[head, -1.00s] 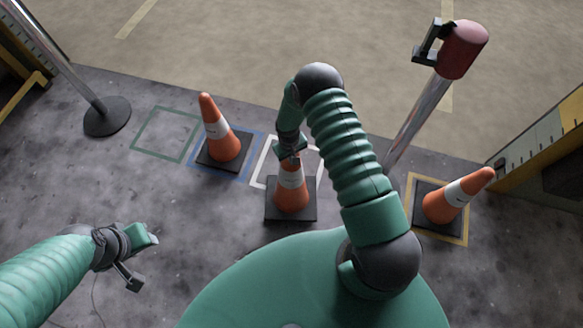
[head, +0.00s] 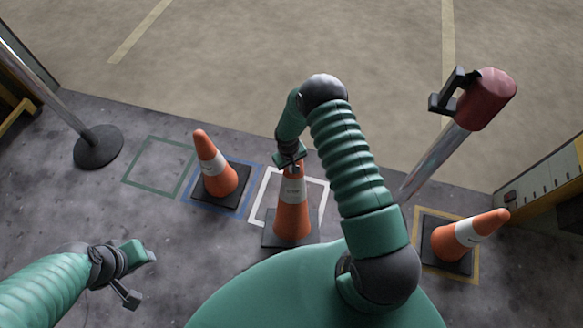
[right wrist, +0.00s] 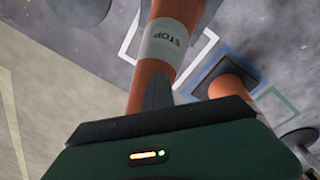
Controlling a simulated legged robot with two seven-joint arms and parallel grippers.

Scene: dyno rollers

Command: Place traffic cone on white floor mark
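An orange cone (head: 292,218) with a white band and black base stands roughly upright in the middle. Its base overlaps the near side of the white floor mark (head: 260,200); I cannot tell whether it touches the floor. My right gripper (head: 291,160) is at the cone's top and appears shut on it. In the right wrist view, a dark finger (right wrist: 157,95) lies against the cone (right wrist: 180,12), whose band reads STOP, and the white mark (right wrist: 208,42) shows beside it. The other finger is hidden. My left gripper (head: 141,275) is open and empty above the floor at left.
A second cone (head: 216,170) stands in the blue mark (head: 246,203), left of the white mark. A third cone (head: 455,237) is in the yellow mark (head: 419,222) at right. The green mark (head: 150,138) is empty. Posts (head: 97,146) (head: 432,160) stand on both sides.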

